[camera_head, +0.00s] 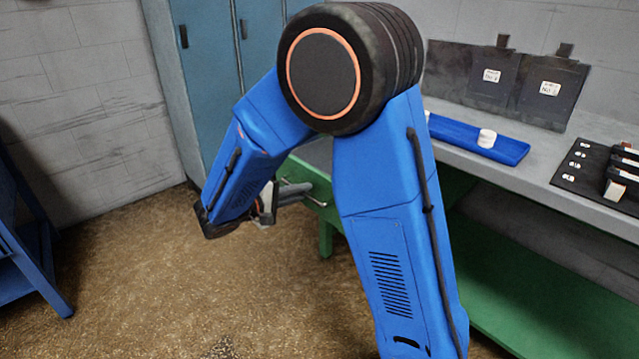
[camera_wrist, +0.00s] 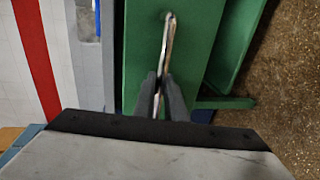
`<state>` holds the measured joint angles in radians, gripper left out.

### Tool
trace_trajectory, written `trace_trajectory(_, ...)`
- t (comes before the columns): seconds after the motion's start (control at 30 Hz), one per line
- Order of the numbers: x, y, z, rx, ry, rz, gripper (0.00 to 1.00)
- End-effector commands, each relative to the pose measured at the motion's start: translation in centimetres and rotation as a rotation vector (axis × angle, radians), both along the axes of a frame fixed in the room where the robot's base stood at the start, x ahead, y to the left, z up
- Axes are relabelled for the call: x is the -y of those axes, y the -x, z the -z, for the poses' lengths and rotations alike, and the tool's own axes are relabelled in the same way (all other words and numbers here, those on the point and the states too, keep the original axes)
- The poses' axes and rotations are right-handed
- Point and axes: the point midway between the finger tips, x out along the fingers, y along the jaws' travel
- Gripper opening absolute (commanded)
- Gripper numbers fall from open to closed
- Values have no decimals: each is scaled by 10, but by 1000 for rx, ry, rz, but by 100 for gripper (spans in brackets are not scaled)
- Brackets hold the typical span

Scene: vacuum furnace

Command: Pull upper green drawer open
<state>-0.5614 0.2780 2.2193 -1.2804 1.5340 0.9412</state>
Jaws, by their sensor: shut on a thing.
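The upper green drawer (camera_wrist: 200,45) sits under the grey bench top, and its front fills the middle of the wrist view. In the head view a part of the drawer front (camera_head: 303,174) shows between my arm links. Its metal bar handle (camera_wrist: 168,42) runs between my fingers. My gripper (camera_wrist: 164,85) is shut on the handle, with a finger on each side of it. In the head view my gripper (camera_head: 292,192) is at the drawer front, partly hidden by my arm. I cannot tell whether the drawer is out at all.
The bench (camera_head: 545,183) carries a blue tray (camera_head: 470,138) with a white cylinder (camera_head: 487,138) and a black board (camera_head: 590,178). A green lower shelf (camera_head: 520,280) lies below. Blue lockers (camera_head: 207,55) stand behind. A blue frame (camera_head: 25,255) is at left. The floor before the drawer is open.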

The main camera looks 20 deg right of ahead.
Motion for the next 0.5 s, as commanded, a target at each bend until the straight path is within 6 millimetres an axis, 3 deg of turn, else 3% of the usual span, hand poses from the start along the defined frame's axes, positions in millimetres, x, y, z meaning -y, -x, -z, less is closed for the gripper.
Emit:
trace_trajectory(0.2,-32,11,1,-1,-2,-1,0)
trace_trajectory(0.5,-46,17,1,-1,-1,1,0)
